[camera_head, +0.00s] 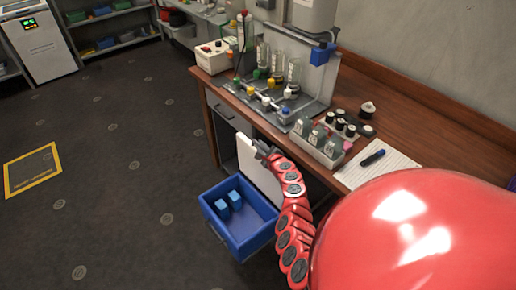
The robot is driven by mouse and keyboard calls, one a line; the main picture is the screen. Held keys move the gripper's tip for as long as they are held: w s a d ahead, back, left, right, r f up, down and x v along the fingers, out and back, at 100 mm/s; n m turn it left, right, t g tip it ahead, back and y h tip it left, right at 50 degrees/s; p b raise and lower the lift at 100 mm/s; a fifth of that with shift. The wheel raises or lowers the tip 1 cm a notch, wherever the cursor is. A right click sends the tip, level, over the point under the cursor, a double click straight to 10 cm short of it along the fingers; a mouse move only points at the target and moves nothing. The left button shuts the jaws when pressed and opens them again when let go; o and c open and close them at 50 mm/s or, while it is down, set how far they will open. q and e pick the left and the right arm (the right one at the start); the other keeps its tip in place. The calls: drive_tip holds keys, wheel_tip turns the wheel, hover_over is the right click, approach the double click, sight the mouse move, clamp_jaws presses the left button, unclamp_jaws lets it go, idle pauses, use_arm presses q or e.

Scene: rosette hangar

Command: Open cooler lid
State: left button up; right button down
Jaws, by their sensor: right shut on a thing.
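The blue cooler (251,241) stands on the floor beside the wooden bench, low in the middle of the view. Its white lid (256,172) stands up, roughly upright, along the cooler's far right side, so the inside shows. Two light blue blocks (228,204) lie inside. My right gripper (262,148) is at the top edge of the lid, shut on it. Its fingertips are small and partly hidden by the lid and the wrist. My red right arm hides part of the lid's right side. My left gripper is not in view.
The wooden bench (400,120) holds a rack of flasks and valves, a tray of vials (318,147), a notepad (372,165) with a pen, and a white control box (213,57). The dark floor left of the cooler is clear, with a yellow-framed floor marking (33,171).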

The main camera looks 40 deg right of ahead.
drive_tip(key=c, duration=0.9)
unclamp_jaws()
drive_tip(key=shift+s+a+r, duration=0.15)
drive_tip(key=shift+s+r, duration=0.05)
drive_tip(key=shift+s, duration=0.25)
drive_tip(key=b+v, duration=0.1)
drive_tip(key=v, duration=1.5)
drive_tip(key=shift+s, duration=0.25)
